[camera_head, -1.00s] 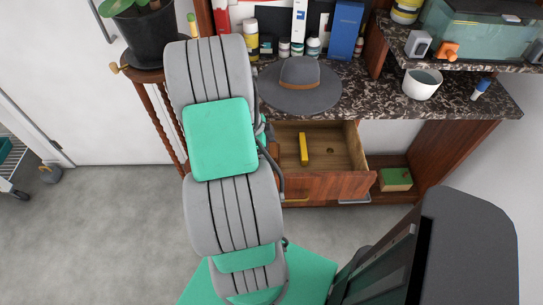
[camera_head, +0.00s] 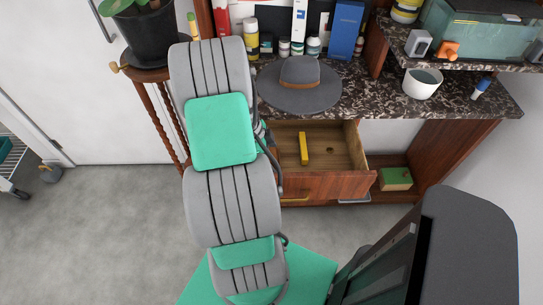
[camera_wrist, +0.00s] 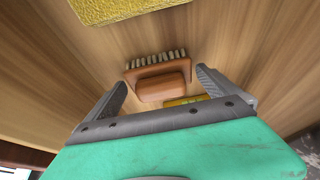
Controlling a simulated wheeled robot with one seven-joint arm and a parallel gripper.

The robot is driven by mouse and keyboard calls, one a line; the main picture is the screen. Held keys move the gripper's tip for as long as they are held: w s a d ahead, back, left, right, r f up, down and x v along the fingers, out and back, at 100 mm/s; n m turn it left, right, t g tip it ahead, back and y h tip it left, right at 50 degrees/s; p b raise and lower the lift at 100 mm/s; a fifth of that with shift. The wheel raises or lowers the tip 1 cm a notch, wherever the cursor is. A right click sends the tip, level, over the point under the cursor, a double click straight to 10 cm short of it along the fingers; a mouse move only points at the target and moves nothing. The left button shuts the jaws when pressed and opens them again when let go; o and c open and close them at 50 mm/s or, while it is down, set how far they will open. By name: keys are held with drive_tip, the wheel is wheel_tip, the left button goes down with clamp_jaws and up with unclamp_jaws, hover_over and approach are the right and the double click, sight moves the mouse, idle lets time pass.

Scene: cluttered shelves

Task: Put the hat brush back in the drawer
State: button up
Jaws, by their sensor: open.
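The hat brush (camera_wrist: 163,85), with a brown wooden back and pale bristles, shows in the wrist view against a light wooden surface that looks like the inside of the drawer. My gripper (camera_wrist: 162,80) is open, with one finger on each side of the brush; I cannot tell whether they touch it. The drawer (camera_head: 345,150) is pulled out below the counter in the head view. In that view my arm hides the drawer's left part, the brush and most of my gripper.
A yellow block (camera_head: 303,148) lies in the drawer. A rough yellow thing (camera_wrist: 115,10) shows at the wrist view's top, and another yellow item (camera_wrist: 185,101) near the brush. A grey hat (camera_head: 300,88) sits on the dark counter above. A green box (camera_head: 395,179) stands on the low shelf.

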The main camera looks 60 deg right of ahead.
drive_tip(key=b+v, duration=0.1)
drive_tip(key=v, duration=1.1)
drive_tip(key=w+a+r+n+t, duration=0.2)
drive_tip(key=w+a+r+n, duration=0.2)
drive_tip(key=w+a+n, duration=0.25)
drive_tip(key=w+a+r+n+t, duration=0.2)
drive_tip(key=w+a+n, duration=0.1)
drive_tip(key=a+n, duration=0.45)
drive_tip(key=w+a+r+n+t, duration=0.1)
drive_tip(key=w+a+r+n, duration=0.1)
drive_tip(key=w+a+n, duration=0.5)
drive_tip(key=s+a+r+n+t+y, duration=0.1)
drive_tip(key=s+a+n, duration=0.1)
drive_tip(key=a+n, duration=0.3)
drive_tip(key=s+a+r+n+t+y, duration=0.1)
drive_tip(key=s+a+n, duration=0.2)
drive_tip(key=a, duration=0.7)
drive_tip(key=shift+s+n, duration=0.2)
drive_tip(key=shift+n, duration=0.7)
drive_tip(key=shift+c, duration=0.3)
